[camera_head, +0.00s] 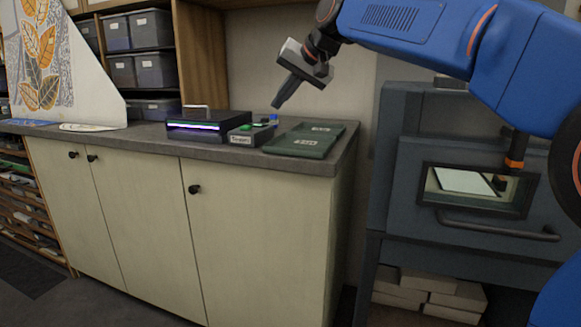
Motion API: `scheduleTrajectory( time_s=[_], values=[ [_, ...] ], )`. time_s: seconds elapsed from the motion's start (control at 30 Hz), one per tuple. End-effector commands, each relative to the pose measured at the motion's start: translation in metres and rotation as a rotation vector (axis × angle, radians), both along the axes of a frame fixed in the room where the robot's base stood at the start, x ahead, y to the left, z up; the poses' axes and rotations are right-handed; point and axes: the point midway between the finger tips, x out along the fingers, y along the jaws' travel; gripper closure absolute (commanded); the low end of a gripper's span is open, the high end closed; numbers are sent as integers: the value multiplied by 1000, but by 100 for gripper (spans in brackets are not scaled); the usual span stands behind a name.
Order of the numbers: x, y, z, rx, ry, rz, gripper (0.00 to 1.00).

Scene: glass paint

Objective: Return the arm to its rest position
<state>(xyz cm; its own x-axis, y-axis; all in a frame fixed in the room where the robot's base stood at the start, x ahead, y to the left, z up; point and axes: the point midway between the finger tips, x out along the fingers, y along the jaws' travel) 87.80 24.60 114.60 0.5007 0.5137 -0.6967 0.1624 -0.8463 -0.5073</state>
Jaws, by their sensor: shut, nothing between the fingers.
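My blue arm comes in from the right of the head view and reaches left across the top. My gripper (277,104) is at the arm's end, pointing down and to the left. Its fingers are together and hold nothing. It is in the air above the back of the worktop (120,138), apparently clear of the things there.
On the worktop are a black box with a glowing strip (208,126), a small grey labelled box (246,135) and a dark green labelled mat (304,140). A dark kiln-like cabinet (405,190) with a window and bar handle stands right. Shelves with grey bins (150,30) are behind.

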Motion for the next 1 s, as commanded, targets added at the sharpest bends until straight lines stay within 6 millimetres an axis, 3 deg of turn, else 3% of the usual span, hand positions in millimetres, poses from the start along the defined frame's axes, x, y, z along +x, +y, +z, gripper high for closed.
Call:
scheduleTrajectory(
  time_s=[0.37,0.67,0.83,1.0],
  values=[
    [-20,-32,-16,-40,3,-19,100],
    [-55,-80,-47,-104,9,-46,100],
    [-94,-125,-80,-168,17,-69,100],
    [-148,-176,-130,-247,36,-92,100]
  ],
)
